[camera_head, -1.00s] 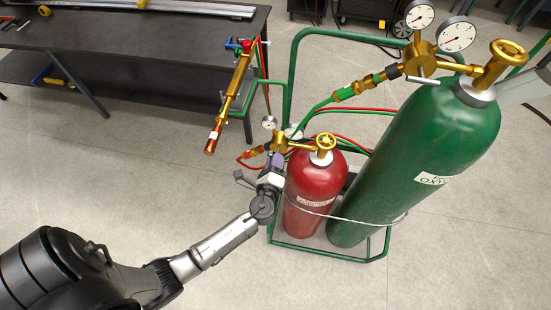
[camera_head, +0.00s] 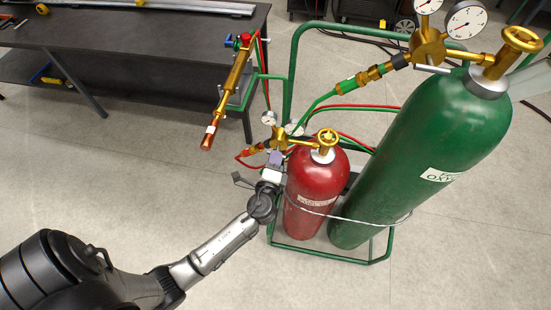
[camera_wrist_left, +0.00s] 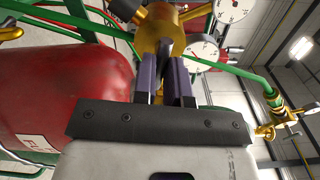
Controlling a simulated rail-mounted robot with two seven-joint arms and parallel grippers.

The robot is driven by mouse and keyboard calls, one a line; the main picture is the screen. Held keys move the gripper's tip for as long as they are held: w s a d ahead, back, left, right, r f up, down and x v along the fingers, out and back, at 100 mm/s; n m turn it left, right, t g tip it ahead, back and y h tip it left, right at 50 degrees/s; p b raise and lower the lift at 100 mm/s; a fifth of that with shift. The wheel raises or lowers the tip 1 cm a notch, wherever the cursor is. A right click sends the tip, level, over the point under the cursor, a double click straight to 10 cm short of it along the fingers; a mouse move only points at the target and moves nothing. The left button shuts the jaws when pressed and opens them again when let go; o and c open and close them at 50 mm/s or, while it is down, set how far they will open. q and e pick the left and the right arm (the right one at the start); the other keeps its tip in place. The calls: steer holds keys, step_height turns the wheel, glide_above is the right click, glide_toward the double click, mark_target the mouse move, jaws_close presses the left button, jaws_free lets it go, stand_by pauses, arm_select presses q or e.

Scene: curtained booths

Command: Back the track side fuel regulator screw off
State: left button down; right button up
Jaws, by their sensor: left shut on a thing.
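The red fuel cylinder (camera_head: 314,190) stands on the green cart, with a brass valve wheel on top. Its brass regulator (camera_head: 280,141) has two small gauges and sits left of that wheel. My left gripper (camera_head: 276,158) reaches up from below to the regulator. In the left wrist view, the purple-grey fingers of my gripper (camera_wrist_left: 166,80) stand on either side of a dark screw handle (camera_wrist_left: 165,48) under the round brass regulator body (camera_wrist_left: 160,28). They are shut on it; the fingers hide part of the handle. My right gripper is in neither view.
The tall green oxygen cylinder (camera_head: 425,150) stands right of the red one. A brass and copper torch (camera_head: 229,92) hangs at the cart's left. Red and green hoses loop behind the regulator. A dark workbench (camera_head: 140,45) is at back left. The floor in front is clear.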

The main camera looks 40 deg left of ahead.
arm_select(q)
steer(key=n+b, duration=0.3)
steer(key=shift+n, duration=0.4)
steer(key=n+b, duration=0.2)
steer(key=n, duration=0.1)
steer(key=shift+n+b, duration=0.3)
steer(key=shift+b, duration=0.05)
